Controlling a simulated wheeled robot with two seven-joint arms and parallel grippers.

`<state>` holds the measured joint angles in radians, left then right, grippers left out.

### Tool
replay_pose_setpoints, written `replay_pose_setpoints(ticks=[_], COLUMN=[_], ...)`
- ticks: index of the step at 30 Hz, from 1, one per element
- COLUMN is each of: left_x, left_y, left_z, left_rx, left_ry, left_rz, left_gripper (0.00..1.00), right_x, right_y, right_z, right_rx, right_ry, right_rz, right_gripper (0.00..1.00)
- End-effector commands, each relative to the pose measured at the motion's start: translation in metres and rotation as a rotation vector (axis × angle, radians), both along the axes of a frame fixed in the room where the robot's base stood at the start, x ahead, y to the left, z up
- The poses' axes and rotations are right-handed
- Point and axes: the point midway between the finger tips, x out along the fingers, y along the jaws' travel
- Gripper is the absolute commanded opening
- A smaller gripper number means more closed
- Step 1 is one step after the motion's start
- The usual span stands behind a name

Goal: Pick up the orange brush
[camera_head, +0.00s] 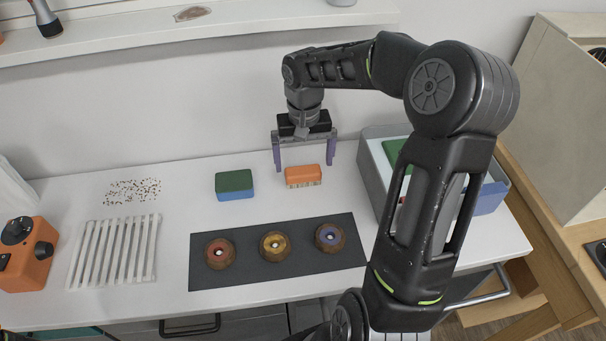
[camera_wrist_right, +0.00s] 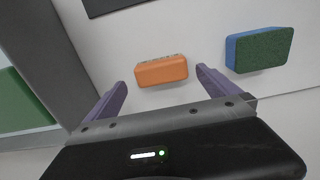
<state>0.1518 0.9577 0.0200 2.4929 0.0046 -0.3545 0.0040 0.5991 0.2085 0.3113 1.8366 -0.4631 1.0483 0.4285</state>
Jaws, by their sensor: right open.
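The orange brush (camera_head: 303,175) lies on the white table, bristles facing the front edge. In the right wrist view the orange brush (camera_wrist_right: 161,71) shows between and beyond the two fingertips. My right gripper (camera_head: 304,168) is open, with its purple fingers pointing down on either side of the brush in the head view. In the wrist view its fingertips (camera_wrist_right: 161,76) appear apart from the brush, and nothing is between the fingers. How high the fingers are above the table is hard to tell. My left gripper is not in view.
A green and blue sponge (camera_head: 234,185) lies left of the brush. A grey bin (camera_head: 372,172) stands close on the right. A dark mat (camera_head: 210,273) with three round brown pieces lies in front. A white slatted rack (camera_head: 113,250) and an orange device (camera_head: 28,255) are at left.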

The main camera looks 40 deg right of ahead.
Motion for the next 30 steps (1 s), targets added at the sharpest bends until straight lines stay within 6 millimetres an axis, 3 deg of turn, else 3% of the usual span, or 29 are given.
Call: replay_pose_setpoints(ticks=[7, 18, 30], left_x=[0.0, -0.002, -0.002], left_y=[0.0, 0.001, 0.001], left_z=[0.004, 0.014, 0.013], left_rx=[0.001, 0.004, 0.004], left_ry=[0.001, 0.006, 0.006], left_rz=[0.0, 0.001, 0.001], left_gripper=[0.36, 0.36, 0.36], right_x=[0.0, 0.0, 0.001], right_y=[0.001, 0.002, 0.002], right_z=[-0.007, -0.051, -0.052], right_rx=[0.001, 0.0, 0.0], right_ry=[0.002, 0.0, -0.001], right_rz=[0.0, -0.001, 0.0], right_gripper=[1.0, 1.0, 1.0])
